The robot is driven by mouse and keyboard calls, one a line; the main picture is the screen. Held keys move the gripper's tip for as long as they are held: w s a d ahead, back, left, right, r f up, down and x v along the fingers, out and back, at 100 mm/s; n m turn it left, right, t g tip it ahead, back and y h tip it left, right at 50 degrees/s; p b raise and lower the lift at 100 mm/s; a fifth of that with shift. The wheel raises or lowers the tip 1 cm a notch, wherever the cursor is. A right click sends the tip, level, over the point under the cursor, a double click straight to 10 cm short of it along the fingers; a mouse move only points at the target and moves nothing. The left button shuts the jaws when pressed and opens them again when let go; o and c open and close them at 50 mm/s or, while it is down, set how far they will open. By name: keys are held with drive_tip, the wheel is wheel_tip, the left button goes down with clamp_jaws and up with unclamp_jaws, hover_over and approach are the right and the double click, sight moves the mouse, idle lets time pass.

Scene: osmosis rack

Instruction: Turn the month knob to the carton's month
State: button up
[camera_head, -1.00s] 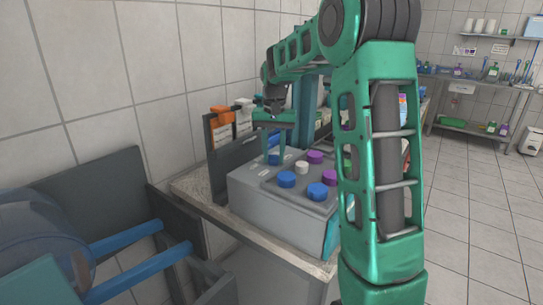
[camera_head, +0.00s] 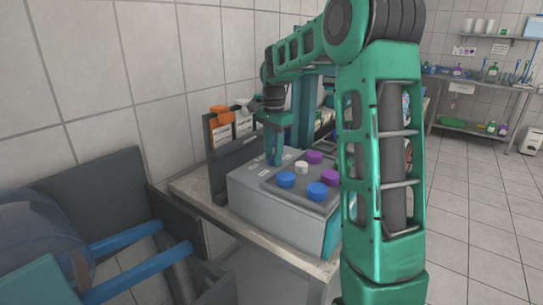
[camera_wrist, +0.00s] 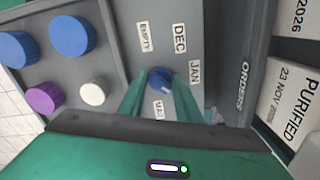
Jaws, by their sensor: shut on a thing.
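The small blue month knob (camera_wrist: 161,79) sits on the grey panel in the wrist view, ringed by printed labels. DEC (camera_wrist: 180,38), JAN (camera_wrist: 195,72), EMPTY (camera_wrist: 145,37) and a partly covered label that seems to read MAR (camera_wrist: 158,110) show. My gripper (camera_wrist: 160,84) is shut on the knob, one green finger on each side. In the head view my gripper (camera_head: 274,160) reaches down to the panel's back left, and its fingers hide the knob. The knob's pointer direction is unclear. A white label (camera_wrist: 293,100) at the right reads PURIFIED, 23 NOV; whether it is the carton's is unclear.
The grey control box (camera_head: 260,200) also carries blue knobs (camera_head: 317,191), purple knobs (camera_head: 331,177) and a white knob (camera_head: 302,167). A dark rack marked ORDERS (camera_wrist: 243,85) stands close beside my gripper, holding an orange-topped item (camera_head: 221,115).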

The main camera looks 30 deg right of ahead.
sight(273, 155)
drive_tip(key=shift+w+r+m, duration=0.2)
drive_tip(key=shift+w+m, duration=0.05)
drive_tip(key=shift+m, duration=0.25)
drive_tip(key=o, duration=1)
drive_tip(key=shift+f, duration=0.15)
drive_tip(key=shift+s, duration=0.1)
wheel_tip(273, 155, up, 11)
drive_tip(key=shift+f, duration=0.1)
